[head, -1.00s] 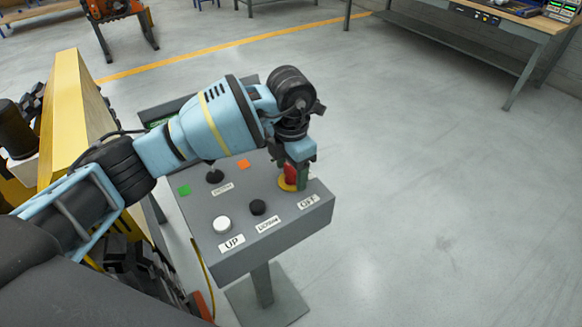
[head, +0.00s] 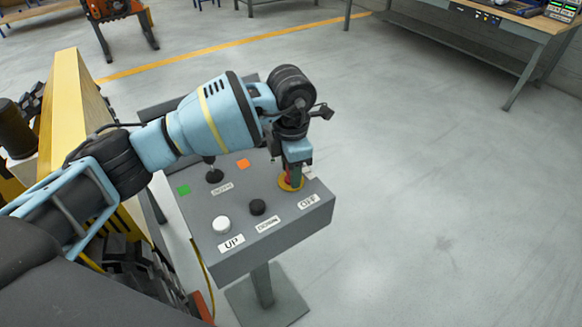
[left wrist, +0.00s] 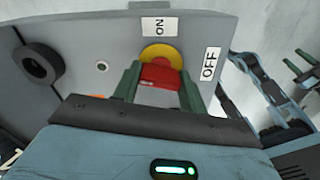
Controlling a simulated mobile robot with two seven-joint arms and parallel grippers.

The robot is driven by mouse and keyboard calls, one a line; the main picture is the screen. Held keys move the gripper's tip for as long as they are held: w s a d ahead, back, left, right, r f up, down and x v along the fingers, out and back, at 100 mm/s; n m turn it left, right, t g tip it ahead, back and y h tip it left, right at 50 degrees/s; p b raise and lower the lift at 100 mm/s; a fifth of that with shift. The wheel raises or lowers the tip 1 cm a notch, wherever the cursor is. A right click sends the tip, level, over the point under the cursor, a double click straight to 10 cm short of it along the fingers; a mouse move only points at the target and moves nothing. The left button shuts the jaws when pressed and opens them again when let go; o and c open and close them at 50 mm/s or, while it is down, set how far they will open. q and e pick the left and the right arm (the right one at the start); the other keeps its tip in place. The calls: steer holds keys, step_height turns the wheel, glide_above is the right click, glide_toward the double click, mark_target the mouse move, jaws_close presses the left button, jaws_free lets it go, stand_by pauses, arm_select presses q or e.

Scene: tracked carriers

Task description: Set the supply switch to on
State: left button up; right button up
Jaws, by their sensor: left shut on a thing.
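The supply switch is a red handle on a yellow round plate, at the right side of a grey control box (head: 285,250). In the left wrist view the red handle (left wrist: 160,75) sits between my left gripper's green fingers, with the yellow plate (left wrist: 162,53) behind it. My left gripper (head: 295,175) is shut on the handle from above. The ON label (left wrist: 160,27) is straight above the switch in the wrist view, and the OFF label (left wrist: 210,63) is to its right. The fingers partly hide the handle, so its exact pointing is unclear.
The box also carries a white UP button (head: 221,224), a black button (head: 257,207), and a black lever (head: 213,172) near green and orange marks. A yellow machine part (head: 75,115) stands at left. The floor to the right is clear.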

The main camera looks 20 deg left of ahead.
arm_select(q)
steer(key=m, duration=0.3)
steer(key=shift+m, duration=0.4)
steer(key=shift+m+b, duration=0.45)
steer(key=shift+m, duration=0.55)
steer(key=m+b, duration=0.1)
steer(key=m, duration=0.4)
steer(key=shift+m+b, duration=0.75)
steer(key=shift+m, duration=1.45)
arm_select(e)
steer(key=shift+g, duration=0.3)
steer(key=shift+s+a+f, duration=0.1)
steer(key=shift+s+f, duration=0.2)
steer(key=shift+f, duration=0.35)
steer(key=shift+s+f, duration=0.25)
steer(key=shift+f, duration=0.4)
steer(key=shift+s+a+f, duration=0.1)
steer(key=shift+s+f, duration=0.2)
steer(key=shift+f, duration=0.35)
steer(key=shift+w, duration=0.15)
arm_select(q)
steer(key=o, duration=1)
steer(key=shift+r, duration=0.1)
